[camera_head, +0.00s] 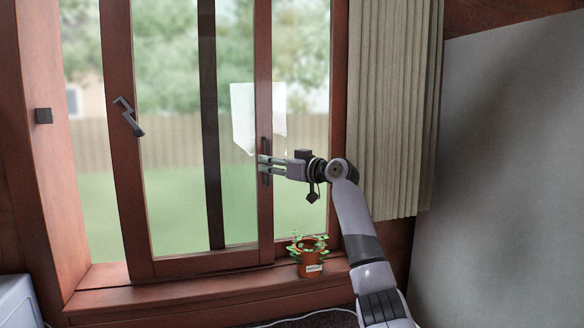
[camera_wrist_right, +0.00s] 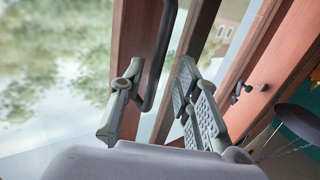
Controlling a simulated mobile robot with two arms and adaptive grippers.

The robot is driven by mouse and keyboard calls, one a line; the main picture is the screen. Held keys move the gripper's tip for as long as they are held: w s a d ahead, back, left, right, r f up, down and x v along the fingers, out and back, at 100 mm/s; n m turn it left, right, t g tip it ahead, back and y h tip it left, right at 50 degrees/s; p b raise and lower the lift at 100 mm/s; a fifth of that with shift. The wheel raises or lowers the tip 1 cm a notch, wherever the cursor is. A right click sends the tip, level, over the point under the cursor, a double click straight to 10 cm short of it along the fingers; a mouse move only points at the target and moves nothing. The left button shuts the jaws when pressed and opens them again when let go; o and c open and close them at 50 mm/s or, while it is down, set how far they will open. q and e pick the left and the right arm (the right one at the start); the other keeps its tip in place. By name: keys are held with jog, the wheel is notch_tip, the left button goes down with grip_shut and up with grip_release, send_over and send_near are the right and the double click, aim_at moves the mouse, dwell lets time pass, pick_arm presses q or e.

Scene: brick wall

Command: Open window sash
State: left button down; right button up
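The window sash (camera_head: 138,200) is a reddish-brown wooden frame with clear glass. Its left stile stands apart from the left jamb, with a gap between them. A grey latch handle (camera_head: 130,118) is on that left stile. A dark vertical pull handle (camera_head: 266,148) is on the right stile. My right gripper (camera_head: 262,165) is at this pull handle, reaching in from the right. In the right wrist view the dark handle bar (camera_wrist_right: 157,60) lies between the spread fingers of my right gripper (camera_wrist_right: 158,88); firm contact cannot be told. My left gripper is out of view.
A beige curtain (camera_head: 392,110) hangs at the right of the window. A grey panel (camera_head: 510,170) stands further right, and a white object (camera_head: 18,300) is at lower left.

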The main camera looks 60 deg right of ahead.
jog(key=s+a, duration=0.1)
jog(key=s, duration=0.8)
jog(key=shift+s, duration=0.2)
jog(key=w+f+m+g+h+p, duration=0.2)
jog(key=w+f+m+g+h, duration=0.55)
jog(key=f, duration=0.45)
jog(key=a+r+m+g+h, duration=0.6)
jog(key=a+r+h, duration=0.2)
jog(key=a+r, duration=0.6)
jog(key=shift+t, duration=0.25)
jog(key=p+x, duration=0.3)
jog(key=x, duration=0.2)
jog(key=f+p+x, duration=0.1)
jog(key=p+x, duration=0.2)
jog(key=x, duration=0.3)
jog(key=p+x, duration=0.2)
jog(key=x, duration=0.3)
jog(key=shift+s+d+f+p, duration=0.15)
jog(key=shift+d+f+p, duration=0.05)
jog(key=shift+p, duration=0.2)
